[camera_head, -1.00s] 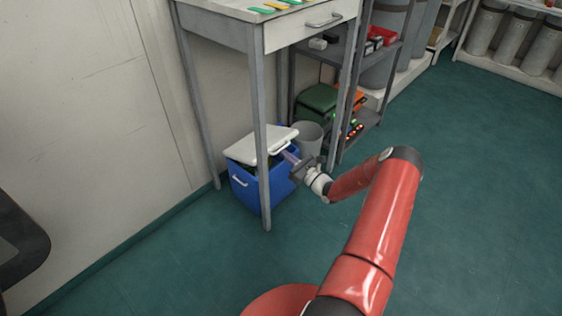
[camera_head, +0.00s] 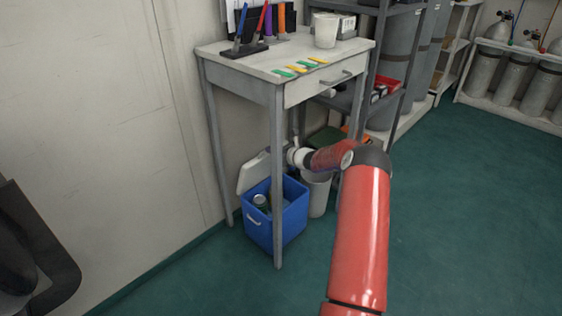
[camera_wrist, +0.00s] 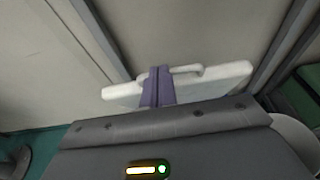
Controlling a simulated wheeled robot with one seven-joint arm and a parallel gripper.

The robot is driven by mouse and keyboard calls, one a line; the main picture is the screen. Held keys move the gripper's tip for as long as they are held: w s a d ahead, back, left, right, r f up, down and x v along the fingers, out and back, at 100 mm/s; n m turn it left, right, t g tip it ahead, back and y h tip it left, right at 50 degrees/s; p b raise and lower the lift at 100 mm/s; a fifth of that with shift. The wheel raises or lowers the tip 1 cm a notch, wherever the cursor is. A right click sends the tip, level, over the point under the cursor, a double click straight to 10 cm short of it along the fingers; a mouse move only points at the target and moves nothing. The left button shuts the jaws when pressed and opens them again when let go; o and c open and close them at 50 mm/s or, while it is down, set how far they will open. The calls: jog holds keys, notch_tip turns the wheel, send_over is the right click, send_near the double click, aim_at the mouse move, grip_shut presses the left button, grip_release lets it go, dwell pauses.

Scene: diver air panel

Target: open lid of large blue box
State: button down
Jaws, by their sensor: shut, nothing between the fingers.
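The large blue box (camera_head: 262,226) stands on the floor under the desk. Its white lid (camera_head: 251,174) is tilted up steeply at the back left, and cans show inside the open box. In the wrist view the lid (camera_wrist: 228,80) is seen nearly edge-on, with its white handle (camera_wrist: 188,69) along the top. My gripper (camera_wrist: 157,76) has its purple fingers shut and empty, in front of the lid beside the handle. I cannot tell whether they touch it. In the head view the fingers are largely hidden around the desk leg.
The desk (camera_head: 235,58) stands over the box, and its front leg (camera_head: 277,185) is close to my arm. A grey bin (camera_head: 318,195) is right of the box. Shelves with cylinders stand behind. The floor at right is clear.

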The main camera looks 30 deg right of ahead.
jog(key=shift+w+a+r, duration=0.15)
jog(key=shift+w+r, duration=0.05)
jog(key=shift+w, duration=0.3)
jog(key=shift+w+a+r, duration=0.15)
jog(key=shift+w+a, duration=0.05)
jog(key=shift+w, duration=0.3)
jog(key=shift+w+a+r, duration=0.15)
jog(key=shift+w+r, duration=0.05)
jog(key=shift+w, duration=0.3)
